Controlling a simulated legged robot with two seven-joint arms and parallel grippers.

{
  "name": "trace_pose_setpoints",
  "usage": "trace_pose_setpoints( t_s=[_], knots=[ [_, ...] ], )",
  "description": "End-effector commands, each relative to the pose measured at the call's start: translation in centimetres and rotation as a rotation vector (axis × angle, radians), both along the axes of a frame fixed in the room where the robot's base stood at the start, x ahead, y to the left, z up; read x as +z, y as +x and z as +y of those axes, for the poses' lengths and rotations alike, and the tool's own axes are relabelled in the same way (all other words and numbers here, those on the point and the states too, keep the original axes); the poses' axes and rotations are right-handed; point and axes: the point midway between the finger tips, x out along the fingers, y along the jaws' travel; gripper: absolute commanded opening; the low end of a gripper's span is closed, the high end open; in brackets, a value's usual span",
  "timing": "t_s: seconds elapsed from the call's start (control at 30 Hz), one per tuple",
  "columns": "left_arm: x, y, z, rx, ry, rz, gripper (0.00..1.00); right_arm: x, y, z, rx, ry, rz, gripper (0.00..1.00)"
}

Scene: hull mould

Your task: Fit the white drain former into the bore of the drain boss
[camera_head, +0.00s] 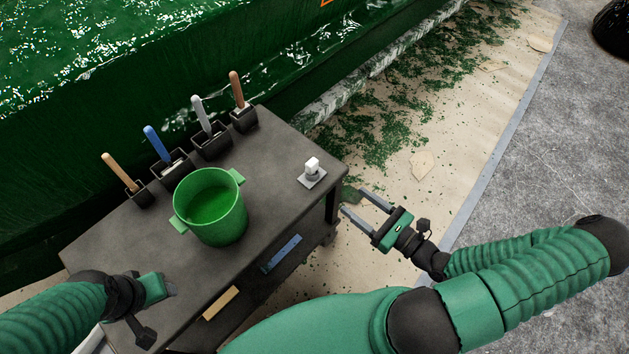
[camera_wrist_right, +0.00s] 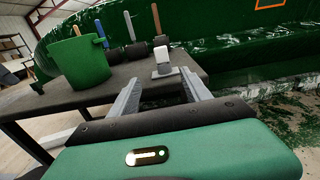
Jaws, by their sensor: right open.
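The white drain former (camera_head: 312,164) is a small white block on a light grey square plate (camera_head: 307,182) at the right end of the dark table. The plate may be the drain boss; no bore shows, and I cannot tell whether the white block sits in it or on it. Both also show in the right wrist view, the former (camera_wrist_right: 161,53) above its base (camera_wrist_right: 163,74). My right gripper (camera_head: 353,202) is open and empty, just off the table's right end, its fingers pointing towards the former. My left gripper (camera_head: 158,289) is over the table's front left; its jaws are unclear.
A green pot (camera_head: 218,230) stands mid-table (camera_head: 265,160). Several dark holders with handled tools (camera_head: 205,120) line the back edge. A green hull mould (camera_head: 130,90) rises behind. A lower shelf holds a blue item (camera_head: 281,254). The tabletop around the former is clear.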

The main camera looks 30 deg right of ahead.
Motion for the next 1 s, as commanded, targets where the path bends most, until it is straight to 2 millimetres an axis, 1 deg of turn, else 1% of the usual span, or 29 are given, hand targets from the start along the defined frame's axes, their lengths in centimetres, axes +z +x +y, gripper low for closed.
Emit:
trace_pose_setpoints(
  t_s=[0.07, 0.17, 0.3, 0.43, 0.5, 0.67, 0.8, 0.87, 0.93, 1.0],
  knots=[
    [-0.2, 0.0, 0.0, 0.000, 0.000, -0.001, 0.47, 0.2, 0.7, 0.2, -0.004, 0.024, -0.014, 0.56],
    [-0.7, 0.0, 0.0, 0.000, 0.000, -0.001, 0.47, 0.2, 2.7, 1.0, -0.002, 0.025, -0.013, 0.56],
    [-1.3, 0.0, 0.0, 0.000, 0.000, -0.001, 0.47, 0.2, 6.3, 2.2, -0.001, 0.023, -0.011, 0.56],
    [-1.7, 0.0, 0.0, 0.000, 0.000, -0.001, 0.47, 0.3, 9.2, 3.2, 0.000, 0.022, -0.008, 0.56],
    [-1.7, 0.0, 0.0, 0.000, 0.000, -0.001, 0.47, 0.3, 10.2, 3.6, 0.000, 0.018, -0.006, 0.56],
    [-2.1, 0.0, 0.0, 0.000, 0.000, -0.001, 0.47, 0.4, 11.8, 4.0, 0.000, 0.018, -0.006, 0.56],
    [-2.8, 0.0, 0.0, 0.000, 0.000, 0.000, 0.47, 0.7, 14.3, 4.7, 0.001, 0.017, -0.006, 0.56],
    [-2.8, 0.0, 0.0, 0.000, 0.000, 0.000, 0.47, 0.6, 15.2, 4.9, 0.001, 0.018, -0.004, 0.56],
    [-2.9, 0.0, 0.0, 0.000, 0.000, 0.000, 0.47, 0.7, 15.8, 5.1, 0.000, 0.017, -0.004, 0.56],
    [-2.8, 0.0, 0.0, 0.000, 0.000, 0.000, 0.47, 0.8, 15.9, 5.2, -0.002, 0.017, -0.005, 0.56]
  ],
)
